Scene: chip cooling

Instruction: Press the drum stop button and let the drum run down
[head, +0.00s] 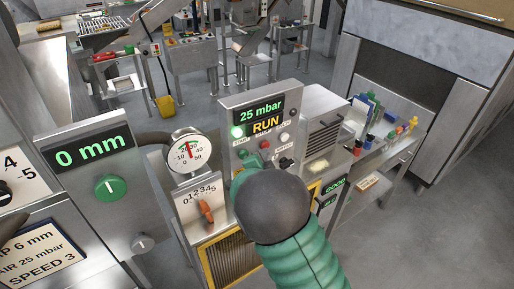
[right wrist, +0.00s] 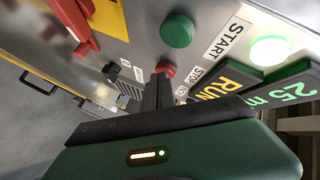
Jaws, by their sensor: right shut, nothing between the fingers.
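The drum control panel (head: 235,103) shows "25 mbar" and "RUN" on its display (head: 262,112), with a green lamp (head: 237,131) lit. The red stop button (right wrist: 166,70) sits beside its STOP label; it shows as a small red button (head: 265,144) in the head view. The green start button (right wrist: 176,30) is next to it. My right gripper (right wrist: 158,92) is shut and empty, its fingertips right at the red button in the right wrist view. Whether they touch it, I cannot tell. In the head view my own wrist hides the fingers. My left gripper is not clearly visible.
A pressure gauge (head: 188,150) and an orange lever (head: 206,211) are left of the panel. A side table (head: 368,170) with small bottles stands right. Open floor (head: 430,235) lies at right.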

